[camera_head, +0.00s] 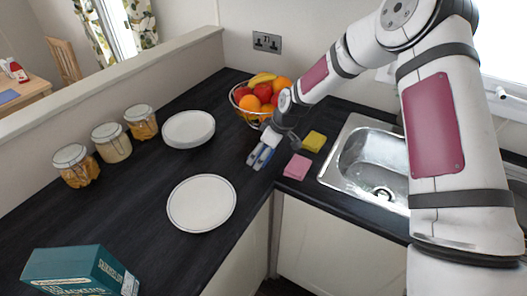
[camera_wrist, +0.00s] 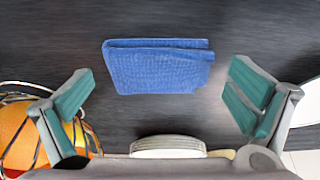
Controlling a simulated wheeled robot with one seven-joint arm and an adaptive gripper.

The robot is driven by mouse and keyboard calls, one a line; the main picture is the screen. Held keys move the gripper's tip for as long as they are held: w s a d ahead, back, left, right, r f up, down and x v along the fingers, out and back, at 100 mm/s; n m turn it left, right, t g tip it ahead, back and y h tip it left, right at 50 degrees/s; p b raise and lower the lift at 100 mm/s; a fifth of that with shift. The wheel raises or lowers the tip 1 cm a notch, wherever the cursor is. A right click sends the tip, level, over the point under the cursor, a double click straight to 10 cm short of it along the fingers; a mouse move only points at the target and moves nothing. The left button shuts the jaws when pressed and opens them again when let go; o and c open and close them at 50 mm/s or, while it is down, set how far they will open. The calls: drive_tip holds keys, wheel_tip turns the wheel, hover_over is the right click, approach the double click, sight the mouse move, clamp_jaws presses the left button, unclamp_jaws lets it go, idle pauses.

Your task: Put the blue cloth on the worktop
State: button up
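In the wrist view, the folded blue cloth (camera_wrist: 158,68) lies flat on the dark worktop (camera_wrist: 150,117), between and just beyond my fingertips. My gripper (camera_head: 261,158) is open, with its two teal-padded fingers spread wide to either side of the cloth and apart from it. In the head view, my gripper points down, low over the worktop (camera_head: 140,200), in front of the fruit bowl. A small blue patch shows at the fingertips there; I cannot tell how much of it is cloth.
The fruit bowl (camera_head: 239,97) stands close behind my gripper. A pink sponge (camera_head: 297,167) and a yellow sponge (camera_head: 314,141) lie to the right, before the sink (camera_head: 365,160). White plates (camera_head: 201,204), several jars (camera_head: 111,143) and a teal cracker box (camera_head: 75,272) stand left.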

idle(0.4)
drive_tip(key=w+b+v, duration=0.1)
drive_tip(key=v, duration=1.2)
drive_tip(key=s+d+r+m+t+h, duration=0.1)
drive_tip(key=s+d+r+m+h, duration=0.15)
drive_tip(key=s+r, duration=0.55)
drive_tip(key=s+d+r+m+h, duration=0.2)
drive_tip(key=s+d+r+m, duration=0.15)
drive_tip(key=s+r, duration=0.45)
drive_tip(key=s+d+r+m+t, duration=0.1)
drive_tip(key=s+d+r+m, duration=0.1)
drive_tip(key=s, duration=0.6)
drive_tip(key=s+d+r+m+t, duration=0.1)
drive_tip(key=s+d+r+m, duration=0.1)
drive_tip(key=s, duration=0.7)
drive_tip(key=shift+s+d+r+m, duration=0.2)
drive_tip(key=shift+d+m, duration=0.25)
drive_tip(key=shift+m, duration=0.35)
drive_tip(key=shift+y, duration=0.25)
